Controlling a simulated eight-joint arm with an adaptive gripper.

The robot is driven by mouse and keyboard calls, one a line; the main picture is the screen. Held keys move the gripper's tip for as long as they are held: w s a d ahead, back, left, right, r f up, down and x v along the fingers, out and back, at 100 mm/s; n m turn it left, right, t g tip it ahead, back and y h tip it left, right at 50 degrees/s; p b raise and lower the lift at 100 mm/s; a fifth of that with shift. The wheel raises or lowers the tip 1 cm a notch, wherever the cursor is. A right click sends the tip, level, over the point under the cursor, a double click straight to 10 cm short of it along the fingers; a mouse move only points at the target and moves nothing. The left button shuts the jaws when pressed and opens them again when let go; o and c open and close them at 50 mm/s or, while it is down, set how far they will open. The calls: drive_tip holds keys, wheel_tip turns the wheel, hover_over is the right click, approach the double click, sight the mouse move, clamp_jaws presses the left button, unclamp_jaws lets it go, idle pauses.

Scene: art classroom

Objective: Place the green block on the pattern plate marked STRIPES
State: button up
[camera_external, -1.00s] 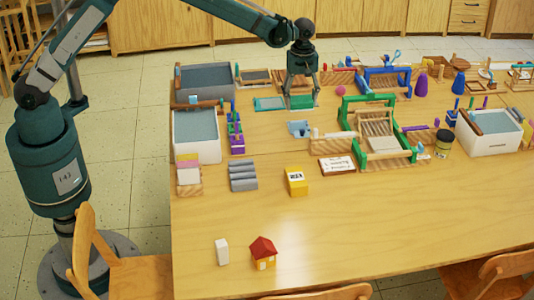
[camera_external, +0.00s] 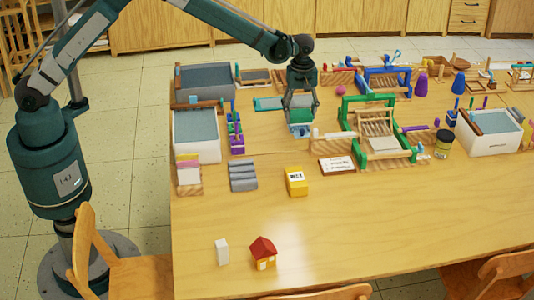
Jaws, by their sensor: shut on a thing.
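My gripper (camera_external: 300,118) points down over the middle left of the table. It is shut on a small green block (camera_external: 300,115), partly covered by the fingers. The block is just above or against a light-blue item (camera_external: 299,131); I cannot tell whether they touch. No plate can be read as STRIPES from here. A flat teal piece (camera_external: 267,104) lies just left of and behind my gripper.
The green loom (camera_external: 350,130) stands close to the right of my gripper. A small sign (camera_external: 337,165) and a yellow block (camera_external: 297,182) lie nearer the front. White and grey trays (camera_external: 197,150) line the left.

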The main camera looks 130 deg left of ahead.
sight(300, 121)
drive_tip(key=shift+f+b, duration=0.3)
drive_tip(key=shift+f, duration=1.55)
drive_tip(key=shift+f, duration=0.2)
drive_tip(key=o, duration=0.9)
drive_tip(key=shift+r, duration=0.2)
wheel_tip(300, 121, up, 12)
drive_tip(key=shift+p, duration=0.8)
